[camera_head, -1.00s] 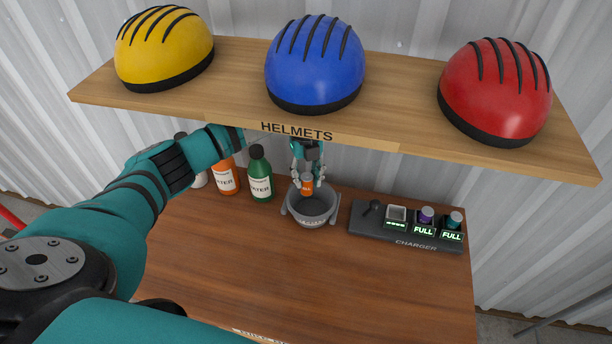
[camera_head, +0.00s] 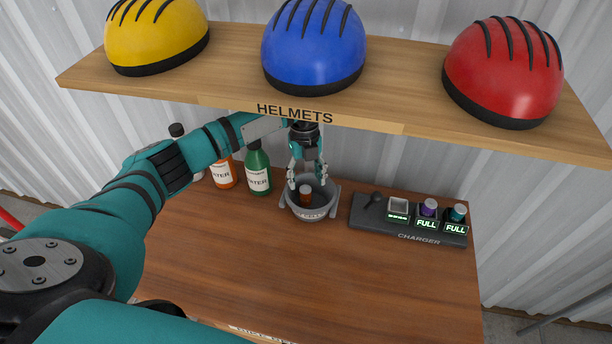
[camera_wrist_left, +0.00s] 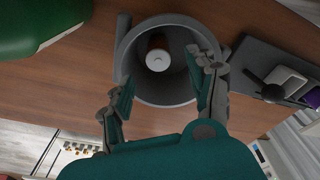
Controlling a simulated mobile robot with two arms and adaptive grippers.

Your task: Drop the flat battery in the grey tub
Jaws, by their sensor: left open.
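The flat battery (camera_head: 305,192) is orange-brown with a dark top and is inside the grey tub (camera_head: 313,213). In the left wrist view the battery (camera_wrist_left: 158,56) shows its pale end within the tub (camera_wrist_left: 168,98), near the far wall. My left gripper (camera_head: 307,180) is over the tub, with its fingers at the rim. In the left wrist view the gripper (camera_wrist_left: 160,95) has its fingers spread apart, with nothing between the tips. My right gripper is in neither view.
A charger (camera_head: 408,222) stands right of the tub with one empty slot and two cells marked FULL. Green (camera_head: 258,172) and orange (camera_head: 222,172) bottles stand to the left. A shelf (camera_head: 400,112) with helmets overhangs the bench (camera_head: 300,270), whose front is clear.

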